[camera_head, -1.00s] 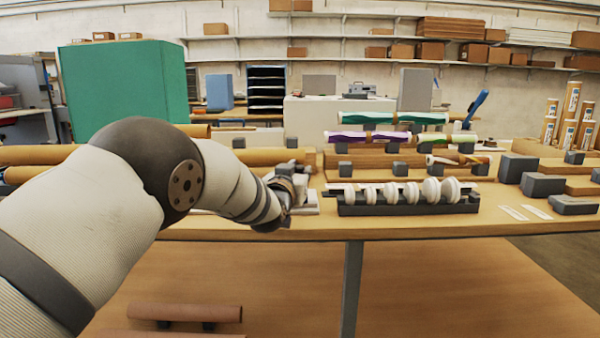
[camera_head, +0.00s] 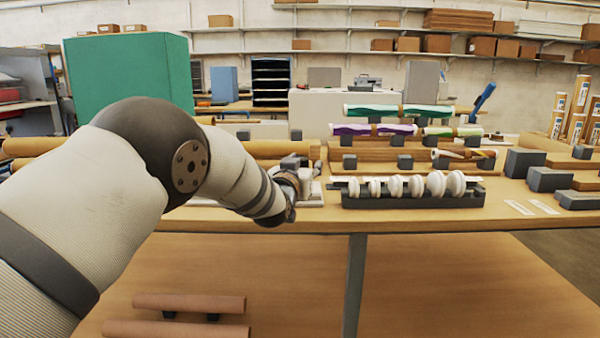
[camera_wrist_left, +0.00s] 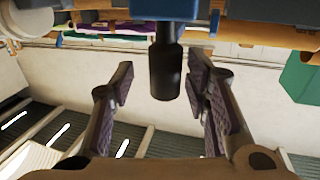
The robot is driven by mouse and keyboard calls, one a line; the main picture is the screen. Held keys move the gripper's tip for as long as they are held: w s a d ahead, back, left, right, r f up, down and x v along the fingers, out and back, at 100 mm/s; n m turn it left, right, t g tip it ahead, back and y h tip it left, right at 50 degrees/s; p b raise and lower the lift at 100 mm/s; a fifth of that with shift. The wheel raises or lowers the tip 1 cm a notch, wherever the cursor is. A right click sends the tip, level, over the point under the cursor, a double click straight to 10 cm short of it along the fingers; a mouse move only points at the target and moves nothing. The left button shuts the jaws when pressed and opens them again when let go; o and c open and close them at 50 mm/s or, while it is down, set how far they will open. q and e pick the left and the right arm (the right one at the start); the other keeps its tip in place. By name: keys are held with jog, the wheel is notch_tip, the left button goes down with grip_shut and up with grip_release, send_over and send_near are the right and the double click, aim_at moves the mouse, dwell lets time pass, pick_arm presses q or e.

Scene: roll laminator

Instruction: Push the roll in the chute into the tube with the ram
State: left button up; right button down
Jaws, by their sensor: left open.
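My left gripper (camera_head: 297,178) is low over the table's front part, at the end of my arm from the left. In the left wrist view its two fingers (camera_wrist_left: 161,78) are open. A dark cylindrical knob (camera_wrist_left: 166,72) on a blue block (camera_wrist_left: 158,9) stands between them, with a gap on both sides. It may be the ram's handle; I cannot tell. Printed rolls lie on wooden stands: a green-and-white one (camera_head: 371,110) above a purple-and-white one (camera_head: 350,129). I cannot make out the chute or tube; my arm hides part of the table. My right gripper is out of view.
A dark rack of white discs (camera_head: 410,187) stands just right of my left gripper, near the table edge. Grey blocks (camera_head: 524,162) stand further right. Long brown rolls (camera_head: 262,149) lie behind my arm. A green box (camera_head: 128,80) stands at the back left.

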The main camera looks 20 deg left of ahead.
pick_arm(q)
jog(key=s, duration=1.1)
jog(key=shift+d, duration=0.15)
jog(key=shift+s+f, duration=0.1)
jog(key=s+a+f+g, duration=0.1)
jog(key=s+f+g, duration=0.4)
jog(key=f, duration=1)
jog(key=s+a+f+g+p, duration=0.2)
jog(key=s+f+g, duration=0.4)
jog(key=s+f, duration=1.2)
jog(key=s+f+g, duration=0.2)
jog(key=s+g, duration=0.2)
jog(key=s, duration=1.3)
jog(key=s+f+g, duration=0.2)
jog(key=s+g, duration=0.3)
jog(key=s, duration=1.2)
jog(key=shift+s+f+g+p, duration=0.2)
jog(key=shift+f+g+p, duration=0.1)
jog(key=shift+f+p, duration=0.1)
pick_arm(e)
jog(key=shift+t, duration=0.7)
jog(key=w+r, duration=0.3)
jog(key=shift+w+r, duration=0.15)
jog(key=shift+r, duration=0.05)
